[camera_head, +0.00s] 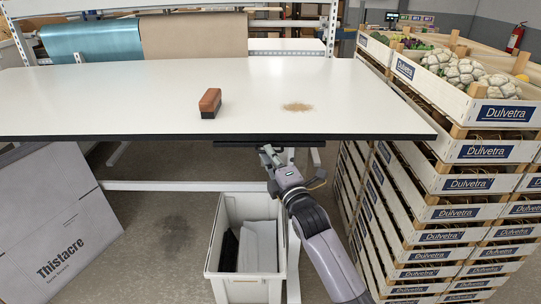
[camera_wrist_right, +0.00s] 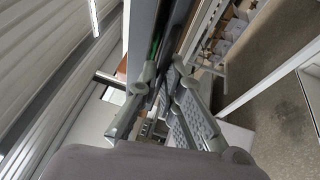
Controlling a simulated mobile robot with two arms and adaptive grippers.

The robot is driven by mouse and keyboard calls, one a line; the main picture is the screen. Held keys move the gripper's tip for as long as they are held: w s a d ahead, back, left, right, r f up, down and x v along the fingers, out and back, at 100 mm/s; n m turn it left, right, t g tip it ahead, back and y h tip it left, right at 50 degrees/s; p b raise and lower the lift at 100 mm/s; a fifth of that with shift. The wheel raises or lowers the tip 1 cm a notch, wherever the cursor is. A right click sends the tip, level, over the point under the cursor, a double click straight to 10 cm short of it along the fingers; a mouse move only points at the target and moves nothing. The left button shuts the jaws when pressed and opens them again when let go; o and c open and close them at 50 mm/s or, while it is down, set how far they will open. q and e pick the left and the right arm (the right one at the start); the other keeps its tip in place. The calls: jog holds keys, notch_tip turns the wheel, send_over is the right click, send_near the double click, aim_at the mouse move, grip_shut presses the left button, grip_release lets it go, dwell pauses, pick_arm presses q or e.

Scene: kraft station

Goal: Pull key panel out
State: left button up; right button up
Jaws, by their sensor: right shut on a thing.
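The key panel (camera_head: 235,144) shows in the head view as a thin dark strip just under the front edge of the white table (camera_head: 150,95). Most of it is hidden beneath the tabletop. My right gripper (camera_head: 268,153) is at the front edge of this strip, reaching up from below. In the wrist view the fingers of my right gripper (camera_wrist_right: 163,82) are shut on the dark edge of the panel. The exact contact is hard to make out. My left gripper is not in view.
A brown and black brush-like block (camera_head: 210,103) and a patch of brown dust (camera_head: 297,107) are on the tabletop. A white bin (camera_head: 246,288) stands below my right arm. Stacked Dulvetra crates (camera_head: 440,213) are close on the right. A Thistacre carton (camera_head: 60,230) is at the left.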

jog(key=shift+s, duration=0.1)
grip_shut()
jog(key=s+p, duration=0.4)
jog(key=s, duration=0.4)
jog(key=shift+s, duration=0.1)
jog(key=o, duration=0.6)
grip_release()
jog(key=v, duration=1.2)
jog(key=shift+r, duration=0.1)
